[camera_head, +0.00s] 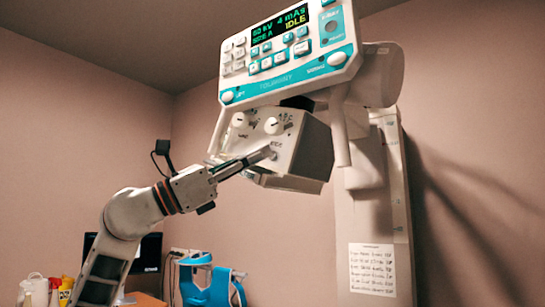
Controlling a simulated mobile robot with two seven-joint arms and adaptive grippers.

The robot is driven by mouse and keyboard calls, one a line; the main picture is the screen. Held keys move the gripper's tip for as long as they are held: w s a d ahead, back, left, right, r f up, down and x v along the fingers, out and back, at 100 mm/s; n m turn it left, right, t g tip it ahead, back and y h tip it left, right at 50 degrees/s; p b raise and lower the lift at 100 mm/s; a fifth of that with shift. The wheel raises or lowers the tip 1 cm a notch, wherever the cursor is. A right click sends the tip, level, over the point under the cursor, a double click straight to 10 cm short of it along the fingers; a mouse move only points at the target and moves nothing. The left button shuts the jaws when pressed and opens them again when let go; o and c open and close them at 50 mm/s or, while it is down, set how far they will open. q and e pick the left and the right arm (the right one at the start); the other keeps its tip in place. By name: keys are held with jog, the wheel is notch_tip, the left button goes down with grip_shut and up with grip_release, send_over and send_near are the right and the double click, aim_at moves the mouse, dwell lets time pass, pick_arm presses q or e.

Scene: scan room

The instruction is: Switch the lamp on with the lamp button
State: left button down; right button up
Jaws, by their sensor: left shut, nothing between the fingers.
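My left gripper (262,155) reaches up from the lower left. It is shut and empty, and its tips are at the lower right part of the box's front face, below the right knob (274,126). A small label sits just above the tips. The lamp button cannot be made out clearly; the tips cover that spot. I cannot tell whether they touch or press anything. No lamp light is visible. My right gripper is not in view.
The control panel (290,52) above reads 60 kV, 4 mAs, IDLE. Its handles flank the box on both sides, the right one (341,135) close by. A column (372,225) with a paper notice stands right. A blue item (208,285), a monitor (150,252) and bottles are low left.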

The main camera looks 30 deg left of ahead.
pick_arm(q)
jog(key=shift+w, duration=0.15)
dwell(0.6)
jog(key=shift+w, duration=0.25)
jog(key=shift+w+p, duration=0.4)
dwell(0.7)
jog(key=shift+s, duration=0.8)
jog(key=shift+s+a+b, duration=0.2)
jog(key=shift+s+b, duration=0.1)
jog(key=shift+s, duration=2.2)
